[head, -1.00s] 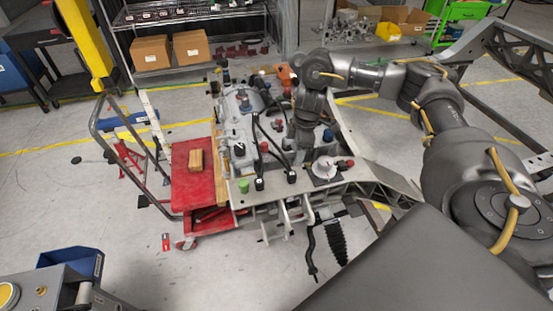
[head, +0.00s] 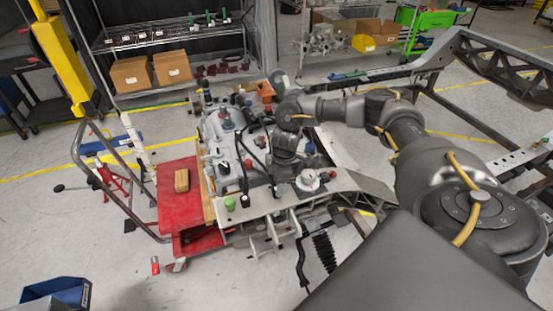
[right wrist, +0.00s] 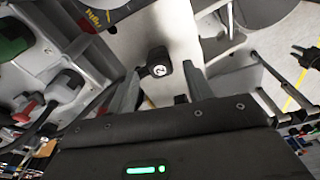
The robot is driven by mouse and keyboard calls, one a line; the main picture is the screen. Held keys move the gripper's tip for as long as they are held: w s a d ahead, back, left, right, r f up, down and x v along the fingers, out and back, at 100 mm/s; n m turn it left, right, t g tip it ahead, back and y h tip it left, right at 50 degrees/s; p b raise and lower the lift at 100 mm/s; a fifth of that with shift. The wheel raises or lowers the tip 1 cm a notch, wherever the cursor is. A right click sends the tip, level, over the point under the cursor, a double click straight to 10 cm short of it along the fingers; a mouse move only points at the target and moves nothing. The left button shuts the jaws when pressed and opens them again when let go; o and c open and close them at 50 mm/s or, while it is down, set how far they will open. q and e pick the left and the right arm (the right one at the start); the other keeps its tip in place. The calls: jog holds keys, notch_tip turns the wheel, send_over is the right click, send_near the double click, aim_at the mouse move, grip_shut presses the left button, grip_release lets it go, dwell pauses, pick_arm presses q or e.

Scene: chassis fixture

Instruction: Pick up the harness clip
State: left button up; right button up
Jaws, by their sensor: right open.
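A small black clip-like piece with a pale round mark (right wrist: 157,62) stands on the light plate in the right wrist view. I take it for the harness clip, though its shape is only partly clear. My right gripper (right wrist: 160,88) is open, its two fingers on either side of the line to this piece, with a visible gap and nothing between them. In the head view my right gripper (head: 280,183) reaches down over the near part of the chassis fixture (head: 262,207). There the arm hides part of the fixture, and I cannot single out the clip. My left gripper is not in view.
A white round part (head: 308,180) with a red knob sits right of the gripper. Black hoses (head: 247,160) and a grey casting (head: 212,135) crowd its left. A green cap (head: 230,203) stands at the near-left corner.

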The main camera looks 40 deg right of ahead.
jog(key=f, duration=0.3)
jog(key=shift+w+a+f+p, duration=0.15)
jog(key=shift+a+f+p, duration=0.05)
jog(key=shift+p, duration=0.1)
grip_shut()
